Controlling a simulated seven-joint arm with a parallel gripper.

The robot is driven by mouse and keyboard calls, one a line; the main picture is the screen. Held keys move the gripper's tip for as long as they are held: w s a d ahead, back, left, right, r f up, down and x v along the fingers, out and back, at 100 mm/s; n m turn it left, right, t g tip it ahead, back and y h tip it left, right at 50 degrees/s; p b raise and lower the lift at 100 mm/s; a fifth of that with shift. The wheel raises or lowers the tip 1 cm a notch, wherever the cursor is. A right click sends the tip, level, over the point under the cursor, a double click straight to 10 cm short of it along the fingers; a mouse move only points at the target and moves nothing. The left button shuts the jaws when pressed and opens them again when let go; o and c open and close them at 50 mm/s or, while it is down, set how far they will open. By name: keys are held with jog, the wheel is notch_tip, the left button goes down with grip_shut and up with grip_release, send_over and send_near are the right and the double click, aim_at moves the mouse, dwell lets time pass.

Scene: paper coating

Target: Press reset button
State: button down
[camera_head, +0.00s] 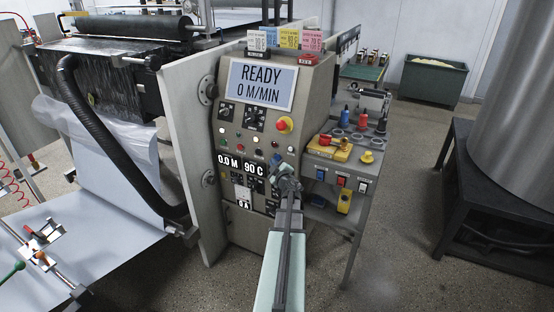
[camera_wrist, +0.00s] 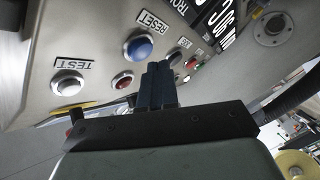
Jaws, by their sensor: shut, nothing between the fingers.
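The blue reset button (camera_wrist: 138,47) sits on the grey control panel (camera_head: 231,104) under a "RESET" label (camera_wrist: 153,20) in the wrist view. My gripper (camera_wrist: 160,74) is shut, with its dark fingers together and empty. In that view the fingertips appear just beside the blue button, toward its lower right; I cannot tell the depth gap. In the head view my gripper (camera_head: 284,172) is in front of the panel's lower right part, and I cannot clearly pick out the reset button there. The panel screen (camera_head: 262,84) reads "READY 0 M/MIN".
A red button (camera_wrist: 122,79), a white "TEST" button (camera_wrist: 68,85) and a black knob (camera_wrist: 173,57) are close around my fingers. A red emergency stop (camera_head: 284,125) on yellow sits higher on the panel. A side shelf with tools (camera_head: 345,165) stands to the right.

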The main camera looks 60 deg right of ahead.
jog(key=shift+a, duration=0.1)
jog(key=shift+a, duration=2.45)
